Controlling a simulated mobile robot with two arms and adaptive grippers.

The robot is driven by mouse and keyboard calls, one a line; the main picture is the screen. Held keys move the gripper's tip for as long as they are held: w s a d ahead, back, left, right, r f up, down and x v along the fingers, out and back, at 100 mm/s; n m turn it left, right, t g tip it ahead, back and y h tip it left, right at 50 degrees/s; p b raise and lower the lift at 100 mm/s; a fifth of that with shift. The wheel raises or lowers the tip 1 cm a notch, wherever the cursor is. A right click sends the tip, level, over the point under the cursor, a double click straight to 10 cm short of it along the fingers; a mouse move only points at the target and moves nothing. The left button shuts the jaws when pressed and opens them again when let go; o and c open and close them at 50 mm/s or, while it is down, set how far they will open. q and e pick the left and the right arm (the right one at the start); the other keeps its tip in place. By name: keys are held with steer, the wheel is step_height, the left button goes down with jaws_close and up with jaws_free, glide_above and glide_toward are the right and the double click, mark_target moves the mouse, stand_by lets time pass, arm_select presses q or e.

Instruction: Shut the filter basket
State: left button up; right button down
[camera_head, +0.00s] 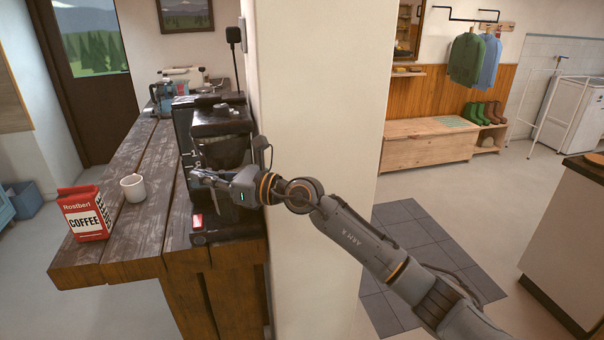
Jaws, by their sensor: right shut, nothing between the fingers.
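A black coffee maker (183,118) stands at the near right end of the wooden counter, close to the pale wall. Its dark filter basket (230,150) shows below the top housing. I cannot tell from this angle how far it is swung out. My right gripper (198,175) is shut and empty, in front of the machine just below the basket, with its fingers pointing left. The gripper and wrist hide part of the machine's middle. I cannot tell whether the fingers touch it. My left gripper is not in view.
On the wooden counter (150,175), a white mug (133,188) and a red and white coffee bag (83,212) stand left of the machine. A blue-grey appliance (163,95) sits further back. The pale wall corner (315,120) rises directly right of the machine.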

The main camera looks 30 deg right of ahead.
steer(key=shift+w+a+b, duration=0.3)
steer(key=shift+w, duration=0.45)
steer(key=shift+w+a+b, duration=0.3)
steer(key=shift+w, duration=0.4)
steer(key=shift+f, duration=0.1)
